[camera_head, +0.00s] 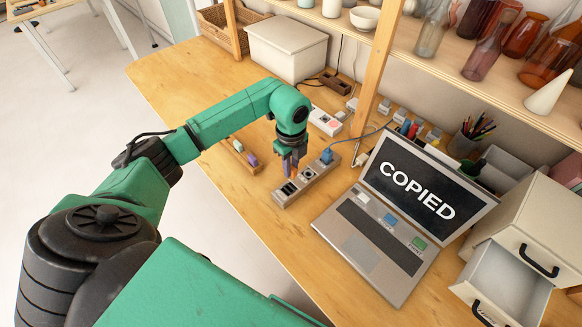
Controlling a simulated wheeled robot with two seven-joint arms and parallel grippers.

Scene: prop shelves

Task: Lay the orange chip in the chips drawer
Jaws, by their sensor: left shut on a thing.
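I cannot tell whether this thing touches the strip. A pale drawer (508,283) stands pulled open at the lower right, with a dark handle on its front. I cannot read a label on it. My right gripper is not in view.
A laptop (362,243) reading "COPIED" stands between the strip and the drawers. A wooden holder (242,158) with green and purple pieces lies left of the gripper. Glassware fills the shelf (452,67) above. The front left table is clear.

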